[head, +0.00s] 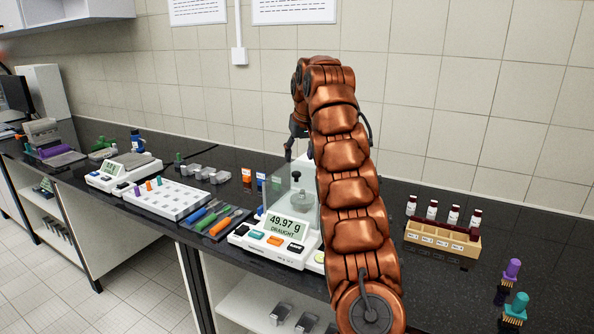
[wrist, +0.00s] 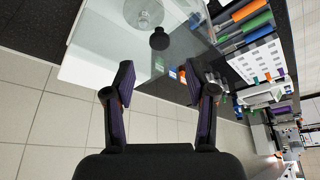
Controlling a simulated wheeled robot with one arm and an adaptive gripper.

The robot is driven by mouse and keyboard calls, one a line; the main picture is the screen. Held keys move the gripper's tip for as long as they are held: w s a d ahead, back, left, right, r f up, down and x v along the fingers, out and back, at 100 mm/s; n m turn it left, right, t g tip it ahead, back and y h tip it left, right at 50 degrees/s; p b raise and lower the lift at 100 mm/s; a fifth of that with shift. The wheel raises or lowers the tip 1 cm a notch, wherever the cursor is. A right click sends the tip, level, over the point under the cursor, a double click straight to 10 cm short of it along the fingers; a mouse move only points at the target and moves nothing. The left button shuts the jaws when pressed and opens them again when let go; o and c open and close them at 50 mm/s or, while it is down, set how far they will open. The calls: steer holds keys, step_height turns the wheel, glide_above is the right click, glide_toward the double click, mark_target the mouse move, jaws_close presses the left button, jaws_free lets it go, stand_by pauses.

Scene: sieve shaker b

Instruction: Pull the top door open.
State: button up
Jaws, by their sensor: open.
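The white balance (head: 275,248) stands on the black bench, its display reading 49.97 g and DRAUGHT. Its clear glass shield (head: 277,192) is partly hidden behind my arm. A small dark knob (head: 295,177) shows at the glass; it also shows in the wrist view (wrist: 159,39). I cannot tell whether it sits on the top door or inside. The glass top (wrist: 108,45) fills the upper left of the wrist view. My gripper (wrist: 165,82) is open and empty, its fingers on either side below the knob in the picture. In the head view it is mostly hidden above the balance.
Left of the balance lie colored-handled tools (head: 213,219) on a dark mat and a white rack (head: 167,198). A second balance (head: 124,171) stands farther left. A wooden vial holder (head: 441,239) and two brushes (head: 515,308) are at right. A tiled wall (head: 470,120) rises behind the bench.

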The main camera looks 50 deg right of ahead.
mark_target(297, 173)
steer(key=shift+x, duration=3.5)
steer(key=shift+c, duration=0.3)
steer(key=shift+d, duration=0.1)
jaws_close()
